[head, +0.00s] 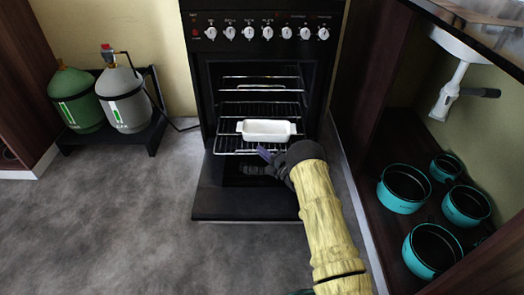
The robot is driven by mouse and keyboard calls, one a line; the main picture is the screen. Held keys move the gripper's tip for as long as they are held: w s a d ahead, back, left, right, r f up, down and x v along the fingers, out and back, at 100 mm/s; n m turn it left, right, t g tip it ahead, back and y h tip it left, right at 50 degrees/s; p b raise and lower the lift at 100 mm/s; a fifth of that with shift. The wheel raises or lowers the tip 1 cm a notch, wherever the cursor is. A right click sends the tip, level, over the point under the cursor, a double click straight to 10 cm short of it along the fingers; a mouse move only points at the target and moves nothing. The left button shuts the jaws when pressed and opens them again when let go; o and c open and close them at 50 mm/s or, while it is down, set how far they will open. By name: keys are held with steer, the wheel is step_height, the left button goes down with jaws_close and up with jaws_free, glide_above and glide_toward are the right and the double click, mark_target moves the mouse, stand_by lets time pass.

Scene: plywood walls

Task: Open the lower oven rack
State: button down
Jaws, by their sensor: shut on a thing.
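The black oven (205,80) stands open in the middle of the head view, its door (240,207) folded down flat. Inside are wire racks. The lower oven rack (228,147) juts out toward the front, and a white baking dish (266,130) sits on it. My gripper (264,155) is at the front edge of this rack, to the right of its middle, above the open door. It is shut on the rack's front edge, though the dark fingers are small and the contact is partly hidden by my wrist. An upper rack (262,90) sits further back inside.
Two gas bottles, one green (75,100) and one grey (123,98), stand on a black stand at the left. Several teal pots (403,187) sit in the open cabinet at the right, close to my arm. The grey floor in front and left is clear.

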steer(key=shift+s+a+r, duration=0.15)
steer(key=shift+a, duration=0.1)
steer(key=c, duration=1.8)
jaws_free()
steer(key=shift+c, duration=0.2)
steer(key=shift+d, duration=0.15)
